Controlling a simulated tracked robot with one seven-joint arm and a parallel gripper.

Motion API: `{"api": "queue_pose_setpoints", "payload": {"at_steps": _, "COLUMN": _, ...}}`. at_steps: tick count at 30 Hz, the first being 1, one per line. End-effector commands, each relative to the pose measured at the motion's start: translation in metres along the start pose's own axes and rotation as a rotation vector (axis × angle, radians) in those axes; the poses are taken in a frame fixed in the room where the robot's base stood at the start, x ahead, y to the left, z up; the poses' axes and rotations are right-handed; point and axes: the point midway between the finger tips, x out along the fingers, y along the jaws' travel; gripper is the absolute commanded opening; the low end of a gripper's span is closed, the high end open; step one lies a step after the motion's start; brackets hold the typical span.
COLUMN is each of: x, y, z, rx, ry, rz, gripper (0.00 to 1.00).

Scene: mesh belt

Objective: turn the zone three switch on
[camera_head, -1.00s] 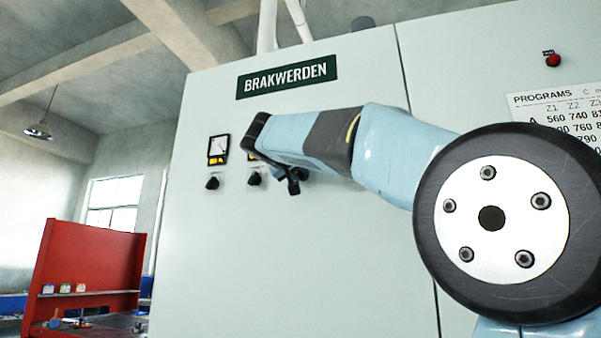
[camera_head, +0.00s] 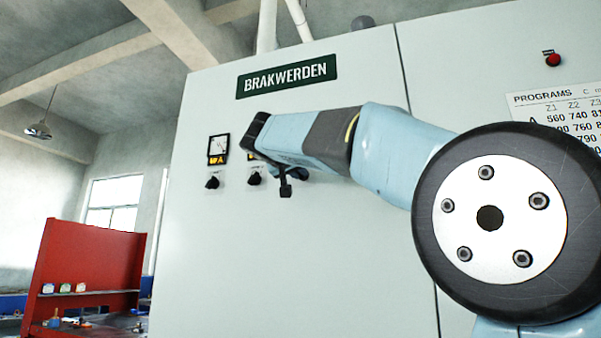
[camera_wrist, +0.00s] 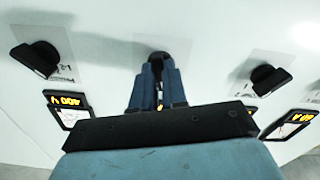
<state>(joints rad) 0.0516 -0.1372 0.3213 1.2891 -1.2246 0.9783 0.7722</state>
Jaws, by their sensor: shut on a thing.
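My gripper (camera_wrist: 158,80) points at the pale cabinet front in the wrist view, its blue fingers shut on a dark rotary switch (camera_wrist: 158,56). The switch is mostly hidden between the fingers, so its setting and label cannot be read. In the head view my gripper (camera_head: 286,184) is at the panel, right of two black switches, and its fingertips are partly hidden. One black switch (camera_wrist: 40,58) is to the left in the wrist view and another (camera_wrist: 270,78) to the right, both apart from the fingers.
A lit meter (camera_wrist: 68,105) and a second one (camera_wrist: 290,123) sit near the free switches in the wrist view. A meter (camera_head: 218,148) is above the leftmost switch (camera_head: 212,182) in the head view. A red button (camera_head: 553,60) and a programs chart (camera_head: 560,98) are at the right.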

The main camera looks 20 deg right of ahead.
Motion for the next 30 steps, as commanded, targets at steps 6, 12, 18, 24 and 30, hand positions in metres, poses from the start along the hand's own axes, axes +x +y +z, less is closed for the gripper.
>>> {"api": "queue_pose_setpoints", "payload": {"at_steps": 6, "x": 0.0000, "y": 0.0004, "z": -0.0002, "rx": 0.202, "ry": 0.001, "rz": 0.000, "gripper": 0.00}}
{"api": "queue_pose_setpoints", "payload": {"at_steps": 12, "x": -0.0002, "y": 0.0002, "z": -0.0004, "rx": 0.392, "ry": 0.001, "rz": -0.001, "gripper": 0.00}}
{"api": "queue_pose_setpoints", "payload": {"at_steps": 18, "x": 0.0000, "y": 0.0006, "z": -0.0004, "rx": 0.564, "ry": 0.001, "rz": 0.000, "gripper": 0.00}}
{"api": "queue_pose_setpoints", "payload": {"at_steps": 24, "x": 0.0000, "y": 0.0007, "z": -0.0004, "rx": 0.698, "ry": 0.001, "rz": 0.001, "gripper": 0.00}}
{"api": "queue_pose_setpoints", "payload": {"at_steps": 30, "x": -0.0001, "y": 0.0006, "z": -0.0003, "rx": 0.785, "ry": 0.001, "rz": 0.001, "gripper": 0.00}}
